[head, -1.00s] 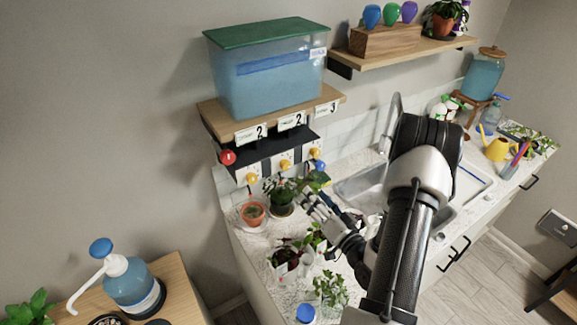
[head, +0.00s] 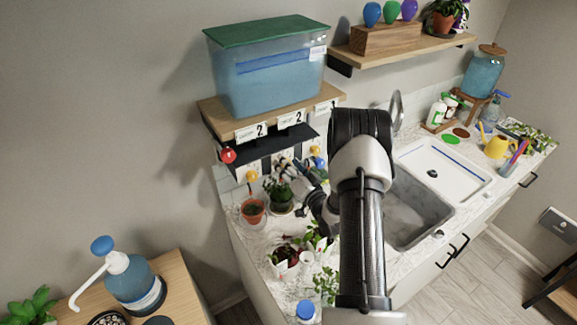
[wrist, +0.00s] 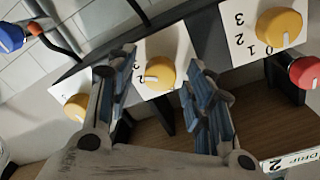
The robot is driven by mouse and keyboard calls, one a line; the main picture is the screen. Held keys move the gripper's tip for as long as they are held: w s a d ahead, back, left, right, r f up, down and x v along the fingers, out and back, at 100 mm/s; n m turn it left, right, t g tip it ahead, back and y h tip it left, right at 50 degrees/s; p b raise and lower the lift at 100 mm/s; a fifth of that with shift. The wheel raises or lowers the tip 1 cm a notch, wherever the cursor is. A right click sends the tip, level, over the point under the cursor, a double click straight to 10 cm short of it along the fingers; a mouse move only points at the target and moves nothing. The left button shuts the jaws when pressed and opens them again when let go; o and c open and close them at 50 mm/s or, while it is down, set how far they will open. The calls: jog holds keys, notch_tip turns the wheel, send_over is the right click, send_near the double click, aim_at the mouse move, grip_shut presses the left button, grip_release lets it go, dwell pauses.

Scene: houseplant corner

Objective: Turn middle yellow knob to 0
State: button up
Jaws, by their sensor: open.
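The middle yellow knob (wrist: 161,72) sits on a white numbered plate in the wrist view, its pale pointer mark towards the left of the picture. My gripper (wrist: 160,78) is open, one finger on each side of the knob in that view; I cannot tell whether they touch it. Part of the plate's scale is hidden by a finger. In the head view my gripper (head: 284,168) is at the panel and covers the middle knob. The outer yellow knobs are the left one (head: 252,176) and the right one (head: 317,163).
A red knob (head: 228,155) is at the panel's left end. A blue part (wrist: 10,38) shows at the wrist view's left edge. A shelf (head: 215,118) with a water tank (head: 265,80) is above. Potted plants (head: 281,195) stand below on the counter, close to my arm.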

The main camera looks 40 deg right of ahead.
jog(key=c, duration=1.1)
jog(key=shift+n+b, duration=0.3)
jog(key=shift+b, duration=0.2)
jog(key=n+y+b, duration=0.1)
jog(key=n+b, duration=2.2)
jog(key=n, duration=0.1)
